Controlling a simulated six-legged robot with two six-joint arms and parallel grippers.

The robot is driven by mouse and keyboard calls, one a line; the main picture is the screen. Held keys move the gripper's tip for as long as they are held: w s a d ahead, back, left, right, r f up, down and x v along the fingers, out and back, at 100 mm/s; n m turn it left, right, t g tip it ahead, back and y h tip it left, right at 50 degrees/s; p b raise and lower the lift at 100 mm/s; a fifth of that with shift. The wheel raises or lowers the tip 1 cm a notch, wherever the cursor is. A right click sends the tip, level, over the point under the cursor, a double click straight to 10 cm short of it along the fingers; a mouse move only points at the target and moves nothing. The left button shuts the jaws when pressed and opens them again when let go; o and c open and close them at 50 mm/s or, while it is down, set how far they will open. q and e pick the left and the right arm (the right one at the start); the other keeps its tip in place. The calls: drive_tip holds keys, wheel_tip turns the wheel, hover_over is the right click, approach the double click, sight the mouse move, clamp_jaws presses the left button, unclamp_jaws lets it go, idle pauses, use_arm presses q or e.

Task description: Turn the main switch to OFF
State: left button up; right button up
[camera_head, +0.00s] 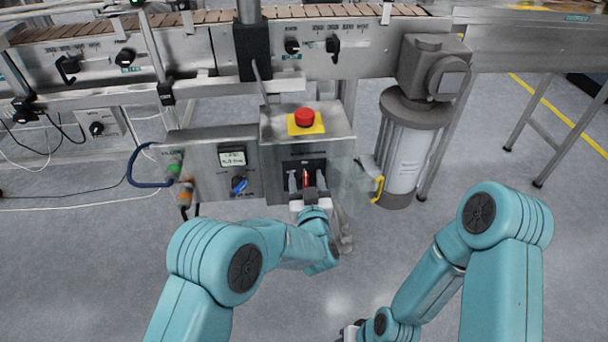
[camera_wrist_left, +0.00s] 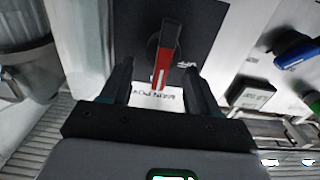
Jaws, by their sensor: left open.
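The main switch has a red handle with a white mark (camera_wrist_left: 166,50) on a round dark base, set on a black plate (camera_wrist_left: 205,25). In the head view the red handle (camera_head: 306,179) shows small on the front of the grey control box (camera_head: 345,122). My left gripper (camera_head: 306,183) is in front of it, with one finger on each side. In the left wrist view the open fingers (camera_wrist_left: 157,86) flank the handle's near end with gaps, apart from it. The handle stands nearly upright there, slightly tilted. My right gripper (camera_head: 350,331) is partly visible at the bottom edge, away from the box.
A red mushroom button (camera_head: 305,117) on a yellow plate sits above the switch. A blue knob (camera_head: 239,185) and a small display (camera_head: 232,158) are to the left. A yellow handle (camera_head: 377,188) and a steel cylinder (camera_head: 405,150) stand right. Cables hang at far left.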

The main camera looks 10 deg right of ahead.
use_arm(q)
drive_tip(key=shift+w+f, duration=0.15)
drive_tip(key=shift+w, duration=0.05)
use_arm(e)
drive_tip(key=shift+w+a, duration=0.1)
drive_tip(key=shift+w, duration=0.2)
use_arm(q)
drive_tip(key=shift+s, duration=0.1)
drive_tip(key=c, duration=1)
drive_tip(key=shift+c, duration=0.2)
use_arm(e)
drive_tip(key=shift+s+f, duration=0.1)
drive_tip(key=shift+f, duration=0.05)
